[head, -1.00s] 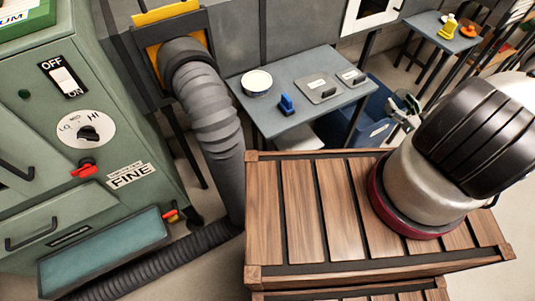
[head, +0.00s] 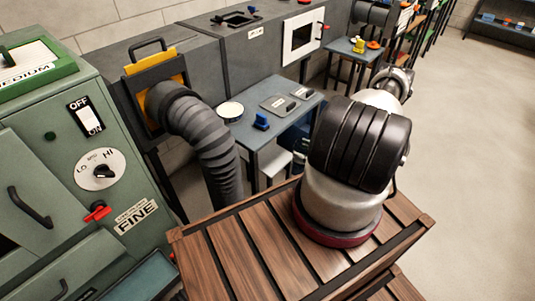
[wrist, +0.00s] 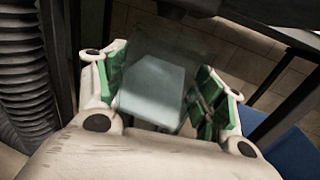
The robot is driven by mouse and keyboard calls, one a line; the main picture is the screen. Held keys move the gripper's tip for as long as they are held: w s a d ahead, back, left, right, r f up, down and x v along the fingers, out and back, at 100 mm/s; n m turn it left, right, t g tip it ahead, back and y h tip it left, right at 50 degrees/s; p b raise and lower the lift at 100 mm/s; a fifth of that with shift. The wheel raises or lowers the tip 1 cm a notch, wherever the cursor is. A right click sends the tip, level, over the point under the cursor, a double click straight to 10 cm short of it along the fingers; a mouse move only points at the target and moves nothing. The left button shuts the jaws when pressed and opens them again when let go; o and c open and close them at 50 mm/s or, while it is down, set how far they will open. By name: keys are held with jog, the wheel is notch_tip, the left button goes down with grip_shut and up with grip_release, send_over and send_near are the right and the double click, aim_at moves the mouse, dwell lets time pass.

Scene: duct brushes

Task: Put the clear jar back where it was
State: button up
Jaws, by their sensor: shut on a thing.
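The clear jar (wrist: 152,88) shows in the wrist view as a see-through, greyish body between the green pads of my gripper (wrist: 165,82). The pads press on its two sides, and the jar is held off any surface I can make out. Its far end is dim against the dark table edge above it. In the head view my arm stands over the slatted wooden top, and I cannot clearly make out the jar or my fingertips there.
A grey table (head: 262,136) holds a white round dish (head: 230,110), a blue block (head: 261,121) and flat plates with dark handles. A ribbed grey duct (head: 205,135) hangs left of it, near the green machine (head: 60,160). A blue bin (wrist: 287,150) and dark table legs are close to my gripper. Open floor lies right.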

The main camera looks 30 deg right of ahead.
jog(key=f+x, duration=0.1)
jog(key=x, duration=0.8)
jog(key=f+x, duration=0.1)
jog(key=x, duration=0.4)
jog(key=shift+w+f, duration=0.25)
jog(key=shift+f, duration=0.45)
jog(key=shift+f, duration=0.1)
jog(key=o, duration=1.1)
